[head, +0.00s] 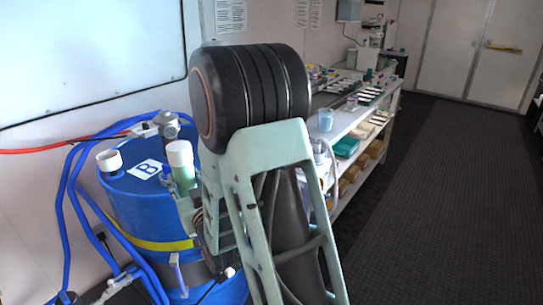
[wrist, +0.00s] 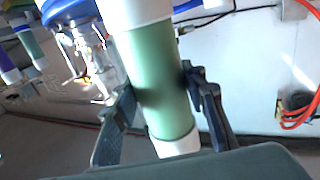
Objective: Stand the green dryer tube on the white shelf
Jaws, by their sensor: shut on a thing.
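The green dryer tube (wrist: 158,82) has white end caps and a green body. In the wrist view it stands between the two fingers of my gripper (wrist: 160,98), which is shut on it. In the head view the tube (head: 184,178) shows nearly upright beside the blue drum, with its white top cap visible and its lower part hidden by my arm. The white shelf (head: 352,122) is the long white bench along the wall, to the right of and beyond my arm. The tube is apart from the shelf.
A blue drum (head: 150,205) with a "B" label and blue hoses stands close at left. The bench top holds a light-blue cup (head: 325,120), small bottles and trays, with bins on lower levels. The dark floor (head: 440,180) at right is clear.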

